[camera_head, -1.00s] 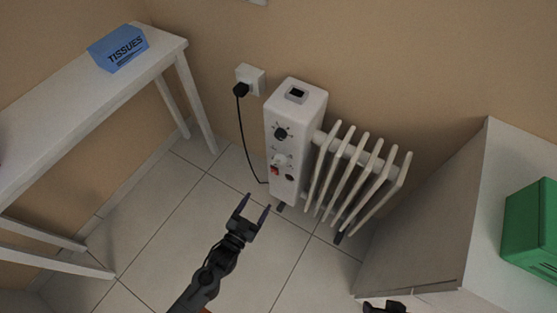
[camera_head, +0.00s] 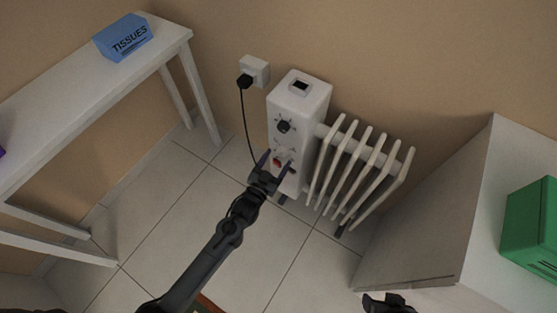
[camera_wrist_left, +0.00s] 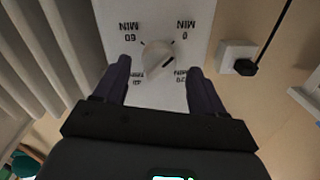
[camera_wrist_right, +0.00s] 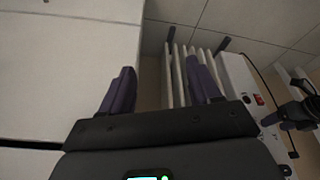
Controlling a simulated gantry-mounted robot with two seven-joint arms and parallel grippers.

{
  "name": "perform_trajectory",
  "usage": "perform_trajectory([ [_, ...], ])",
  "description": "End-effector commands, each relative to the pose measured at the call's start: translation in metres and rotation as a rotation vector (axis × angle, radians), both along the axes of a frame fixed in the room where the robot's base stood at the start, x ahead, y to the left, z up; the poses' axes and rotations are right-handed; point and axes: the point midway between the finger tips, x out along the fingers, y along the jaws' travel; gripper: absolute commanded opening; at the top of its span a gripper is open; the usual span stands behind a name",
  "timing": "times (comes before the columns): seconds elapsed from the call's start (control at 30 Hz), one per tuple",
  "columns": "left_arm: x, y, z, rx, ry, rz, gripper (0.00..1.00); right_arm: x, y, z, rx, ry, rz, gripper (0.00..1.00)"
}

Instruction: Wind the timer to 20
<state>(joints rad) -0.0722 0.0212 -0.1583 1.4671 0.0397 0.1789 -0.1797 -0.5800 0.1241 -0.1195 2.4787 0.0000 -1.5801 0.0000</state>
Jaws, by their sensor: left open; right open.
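The timer dial (camera_wrist_left: 158,58) is a white knob with a dark pointer mark, on the white front panel of the heater (camera_head: 299,92). In the left wrist view its printed marks, such as "0 MIN" and "60 MIN", appear upside down. My left gripper (camera_head: 277,164) is open at the panel. In its wrist view, the two fingertips (camera_wrist_left: 160,68) stand on either side of the knob with gaps; I cannot tell whether they touch the panel. In the head view the gripper mostly hides the knob. My right gripper (camera_wrist_right: 165,85) is open and empty near a white cabinet.
The heater fins (camera_head: 357,170) stand right. A cord runs to the wall socket (camera_head: 254,71). A white table (camera_head: 60,91) with tissues (camera_head: 124,38) is left; a green box (camera_head: 531,230) is right.

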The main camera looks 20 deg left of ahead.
Motion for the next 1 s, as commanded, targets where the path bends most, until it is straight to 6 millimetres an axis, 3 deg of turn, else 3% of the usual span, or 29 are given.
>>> perform_trajectory([
  [0.2, 0.016, -0.002, -0.001, 0.0, 0.001, -0.001, 0.7, 0.0, 0.0, -0.01, -0.002, 0.0, 0.002, 0.62],
  [0.57, 0.019, -0.003, 0.0, 0.0, 0.001, 0.0, 0.69, 0.0, 0.0, -0.01, 0.001, -0.001, 0.0, 0.62],
  [0.9, 0.019, -0.002, 0.0, 0.0, 0.001, 0.0, 0.16, 0.0, 0.002, -0.009, 0.008, -0.001, -0.005, 0.62],
  [1.0, 0.019, -0.002, 0.0, 0.001, 0.001, 0.0, 0.14, 0.0, 0.002, -0.009, 0.008, -0.001, -0.005, 0.62],
])
